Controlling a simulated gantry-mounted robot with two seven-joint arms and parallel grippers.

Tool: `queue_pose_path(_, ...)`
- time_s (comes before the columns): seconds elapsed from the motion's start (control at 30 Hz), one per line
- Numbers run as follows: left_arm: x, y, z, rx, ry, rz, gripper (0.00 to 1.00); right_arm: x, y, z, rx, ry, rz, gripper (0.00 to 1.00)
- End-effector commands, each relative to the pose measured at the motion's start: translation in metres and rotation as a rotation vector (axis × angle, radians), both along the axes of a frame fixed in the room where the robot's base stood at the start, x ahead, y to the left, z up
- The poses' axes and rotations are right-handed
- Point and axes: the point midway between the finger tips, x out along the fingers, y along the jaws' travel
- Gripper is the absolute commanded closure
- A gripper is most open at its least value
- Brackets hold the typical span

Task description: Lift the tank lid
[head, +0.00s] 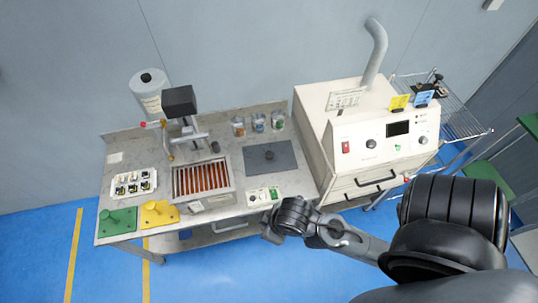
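The tank lid (284,163) looks like a flat dark grey plate with a small black knob. It lies flat on the right part of the grey workbench top. My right arm comes in from the lower right, and its dark gripper end (273,236) is in front of the bench's front edge, below the lid in the picture and apart from it. The fingers are small and dark, so I cannot tell whether they are open or shut. My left gripper is not in view.
A small control box (263,196) sits in front of the lid, and several jars (258,123) stand behind it. A tray of copper-coloured bars (203,180) is to its left. A large cream machine (345,135) stands close on the right.

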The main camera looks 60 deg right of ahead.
Motion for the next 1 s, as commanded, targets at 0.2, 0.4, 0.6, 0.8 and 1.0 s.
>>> queue_pose_path(0.2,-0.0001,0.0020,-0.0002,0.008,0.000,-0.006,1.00,-0.0002,0.0001,-0.0002,0.000,0.001,0.000,1.00)
queue_pose_path(0.4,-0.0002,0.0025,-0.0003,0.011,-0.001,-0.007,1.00,-0.0002,0.0002,-0.0002,0.000,0.001,0.000,1.00)
queue_pose_path(0.6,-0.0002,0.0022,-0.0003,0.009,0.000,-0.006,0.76,-0.0002,0.0002,-0.0003,0.000,0.001,0.000,1.00)
queue_pose_path(0.8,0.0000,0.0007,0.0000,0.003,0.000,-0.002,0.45,-0.0001,0.0001,-0.0003,0.000,0.001,0.000,1.00)
queue_pose_path(1.0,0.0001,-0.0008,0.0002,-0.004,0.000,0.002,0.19,-0.0001,0.0000,-0.0003,0.000,0.000,0.000,1.00)
